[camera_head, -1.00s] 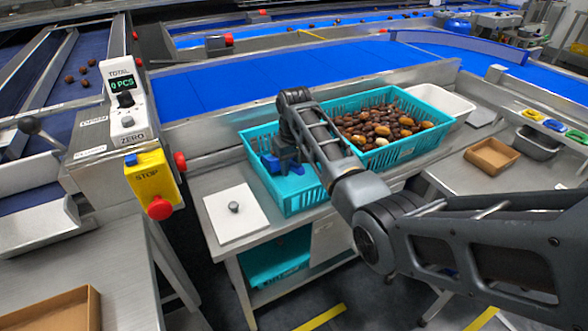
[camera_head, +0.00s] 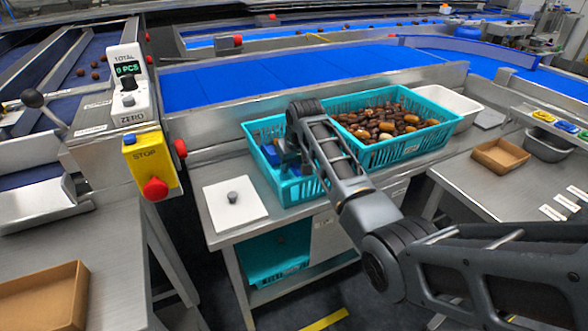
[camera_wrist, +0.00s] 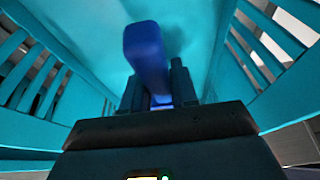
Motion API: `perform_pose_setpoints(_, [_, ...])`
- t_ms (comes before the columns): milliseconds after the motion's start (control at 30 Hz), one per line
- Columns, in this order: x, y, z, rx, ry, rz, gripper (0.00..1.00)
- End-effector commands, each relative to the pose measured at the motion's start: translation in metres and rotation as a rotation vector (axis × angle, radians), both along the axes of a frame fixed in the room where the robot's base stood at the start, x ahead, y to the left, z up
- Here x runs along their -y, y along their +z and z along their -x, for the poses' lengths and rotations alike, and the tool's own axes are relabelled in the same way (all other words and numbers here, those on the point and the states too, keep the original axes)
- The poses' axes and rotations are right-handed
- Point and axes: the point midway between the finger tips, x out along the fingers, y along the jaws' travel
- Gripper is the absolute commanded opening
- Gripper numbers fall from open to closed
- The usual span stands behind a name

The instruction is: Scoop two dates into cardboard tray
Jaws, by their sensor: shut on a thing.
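My gripper (camera_head: 287,157) reaches down into the left teal crate (camera_head: 306,191). It is shut on a blue scoop (camera_wrist: 146,45), of which only a blue rounded part shows between the fingers in the wrist view. In the head view my arm partly hides the blue piece (camera_head: 270,155). The dates (camera_head: 385,122) lie in a heap in the right teal crate (camera_head: 408,148), next to it. One cardboard tray (camera_head: 78,300) stands at the lower left on a steel table and looks empty. A smaller cardboard tray (camera_head: 500,157) stands at the right.
A white board with a knob (camera_head: 235,205) lies left of the crates. A yellow stop box (camera_head: 150,165) and a counter reading 0 PCS (camera_head: 125,70) stand further left. A white bin (camera_head: 450,103) stands right of the dates. A blue conveyor (camera_head: 250,85) runs behind.

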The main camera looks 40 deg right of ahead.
Motion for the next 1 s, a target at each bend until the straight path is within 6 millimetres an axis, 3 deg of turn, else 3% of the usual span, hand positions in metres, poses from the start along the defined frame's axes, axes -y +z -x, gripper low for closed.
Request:
perform_pose_setpoints(67, [-0.0005, -0.0067, -0.0020, 0.016, 0.000, 0.005, 0.00])
perform_pose_setpoints(1000, [-0.0007, 0.0003, -0.0007, 0.010, 0.000, 0.003, 0.00])
